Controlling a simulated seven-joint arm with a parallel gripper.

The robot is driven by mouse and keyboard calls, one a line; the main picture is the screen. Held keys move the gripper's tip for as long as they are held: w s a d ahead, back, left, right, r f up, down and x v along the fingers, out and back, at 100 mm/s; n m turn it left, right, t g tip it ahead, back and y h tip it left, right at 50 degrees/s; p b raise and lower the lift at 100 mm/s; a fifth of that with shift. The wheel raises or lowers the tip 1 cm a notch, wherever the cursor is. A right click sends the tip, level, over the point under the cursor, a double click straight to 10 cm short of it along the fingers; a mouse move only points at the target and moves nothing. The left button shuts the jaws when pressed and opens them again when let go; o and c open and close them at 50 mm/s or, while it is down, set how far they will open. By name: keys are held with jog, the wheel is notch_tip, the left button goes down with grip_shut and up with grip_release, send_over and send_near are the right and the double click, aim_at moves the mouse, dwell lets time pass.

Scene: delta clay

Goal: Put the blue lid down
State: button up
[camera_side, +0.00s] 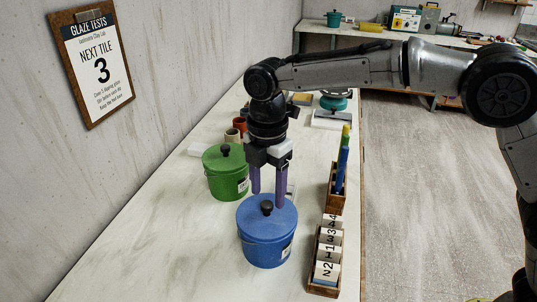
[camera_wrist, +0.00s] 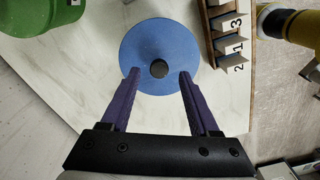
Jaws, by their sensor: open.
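The blue lid (camera_side: 252,214) with a black knob (camera_side: 267,207) sits on the blue pot (camera_side: 266,249) on the white table. In the wrist view the blue lid (camera_wrist: 137,52) shows as a round disc, its knob (camera_wrist: 159,69) between and just beyond my fingertips. My gripper (camera_side: 268,198) has purple fingers and is open, above the lid's far side. Its fingers (camera_wrist: 158,73) stand apart on either side of the knob and hold nothing. I cannot tell whether a fingertip touches the lid.
A green lidded pot (camera_side: 226,183) stands behind and left of the blue pot. A wooden rack of numbered tiles (camera_side: 325,270) is at the right, with a holder of coloured tools (camera_side: 336,195) behind it. The table's left front is clear. A wall clipboard (camera_side: 92,65) hangs at left.

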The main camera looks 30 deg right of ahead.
aim_at(270, 203)
notch_tip(270, 203, up, 10)
jog(key=shift+r, duration=0.15)
jog(key=shift+d, duration=0.2)
jog(key=s+d+r+m+t, duration=0.1)
jog(key=s+d+r+m, duration=0.1)
jog(key=s+d+m, duration=0.4)
jog(key=s+d+r+m+t, duration=0.15)
jog(key=s+d+m, duration=0.25)
jog(key=d, duration=0.4)
jog(key=s+d+f+m+t, duration=0.1)
jog(key=s+d+f+m, duration=0.1)
jog(key=s+d+m, duration=0.3)
jog(key=s+d, duration=0.1)
jog(key=s, duration=0.2)
jog(key=shift+s+d+f+m+t+y, duration=0.25)
jog(key=shift+d+f+m+t+y, duration=0.05)
jog(key=shift+d+f+m+t, duration=0.1)
jog(key=s+d+f+m+t, duration=0.1)
jog(key=s+d+f+m, duration=0.2)
jog(key=s+f+m, duration=0.2)
jog(key=shift+s+f+m, duration=0.3)
jog(key=shift+s+f, duration=0.2)
jog(key=shift+s, duration=0.75)
jog(key=shift+o, duration=0.4)
jog(key=shift+s+d+f, duration=0.1)
jog(key=shift+s+f, duration=0.15)
jog(key=shift+f, duration=0.1)
